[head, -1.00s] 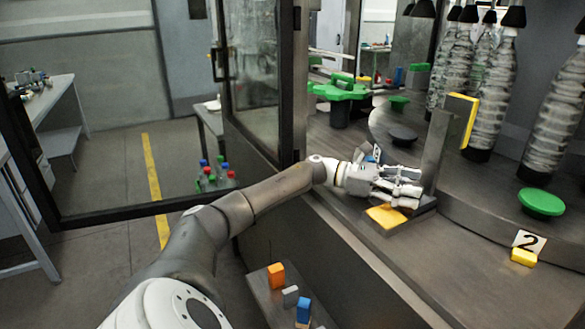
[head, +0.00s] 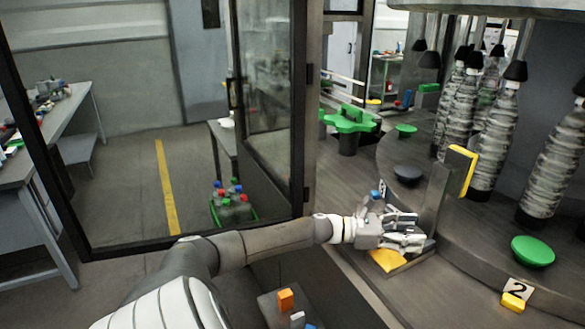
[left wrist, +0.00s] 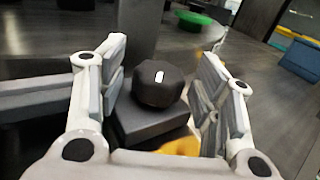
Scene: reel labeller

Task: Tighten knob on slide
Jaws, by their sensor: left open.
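The black knob (left wrist: 159,83) with a white mark on top sits on a grey slide block (left wrist: 150,122) in the left wrist view. My left gripper (left wrist: 165,95) is open, with one finger on each side of the knob and a visible gap to each. In the head view my left gripper (head: 415,232) is at the foot of an upright grey bracket (head: 430,198) with a yellow pad (head: 462,170). There the gripper hides the knob. A yellow plate (head: 386,261) lies just below the gripper. My right gripper is in neither view.
Plastic-wrapped bottles (head: 497,140) stand behind the bracket. A green disc (head: 532,251) and a number 2 label (head: 518,287) are to the right. A glass door (head: 268,90) stands open at left.

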